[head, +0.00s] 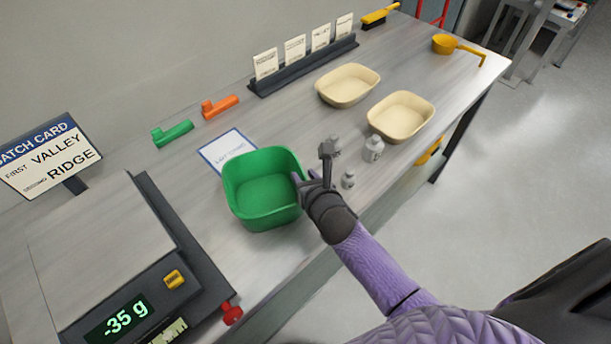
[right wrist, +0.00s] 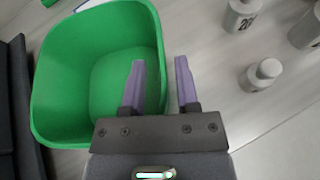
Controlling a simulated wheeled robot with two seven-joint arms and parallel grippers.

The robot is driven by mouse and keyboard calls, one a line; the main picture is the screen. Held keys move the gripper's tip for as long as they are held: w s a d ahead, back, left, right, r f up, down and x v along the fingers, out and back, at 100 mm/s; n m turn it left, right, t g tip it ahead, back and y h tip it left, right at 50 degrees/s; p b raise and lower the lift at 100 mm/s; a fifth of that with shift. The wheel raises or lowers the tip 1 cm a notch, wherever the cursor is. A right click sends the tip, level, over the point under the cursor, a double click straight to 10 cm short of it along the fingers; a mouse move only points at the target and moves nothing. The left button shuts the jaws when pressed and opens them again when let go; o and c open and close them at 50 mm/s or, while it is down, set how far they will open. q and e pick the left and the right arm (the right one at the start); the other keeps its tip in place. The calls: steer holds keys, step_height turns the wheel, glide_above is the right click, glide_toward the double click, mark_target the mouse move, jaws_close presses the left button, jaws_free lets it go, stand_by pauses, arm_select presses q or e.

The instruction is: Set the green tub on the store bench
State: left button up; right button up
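The green tub (head: 262,188) stands upright and empty on the grey bench (head: 300,130), just right of the scale. My right gripper (head: 312,172) is at the tub's right rim. In the right wrist view the gripper (right wrist: 160,85) is open, with one finger over the inside of the green tub (right wrist: 118,85) and the other outside its right wall. The wall runs between the fingers with a gap showing on the outer side. My left gripper is out of view. No label shows which surface is the store bench.
A scale (head: 110,255) reading -35 g is left of the tub. Grey weights (head: 373,149) stand close to my right gripper. Another table (head: 562,15) stands at top right.

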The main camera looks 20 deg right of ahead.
steer(key=shift+r, duration=0.25)
steer(key=d+p+v, duration=0.1)
steer(key=p+v, duration=0.3)
steer(key=v, duration=0.8)
steer(key=s+f+m+g, duration=0.3)
steer(key=s+f+m, duration=0.2)
steer(key=f+m, duration=0.3)
steer(key=s+f+m+g, duration=0.35)
steer(key=f+m, duration=0.25)
steer(key=f, duration=0.4)
steer(key=s+f+m+g, duration=0.3)
steer(key=s+f+m, duration=0.2)
steer(key=s+m, duration=0.3)
steer(key=s+f+m+g, duration=0.3)
steer(key=s+m, duration=0.6)
steer(key=s, duration=0.3)
steer(key=shift+d+f+m+y, duration=0.2)
steer(key=shift+f+m+y, duration=0.1)
steer(key=shift+f, duration=0.6)
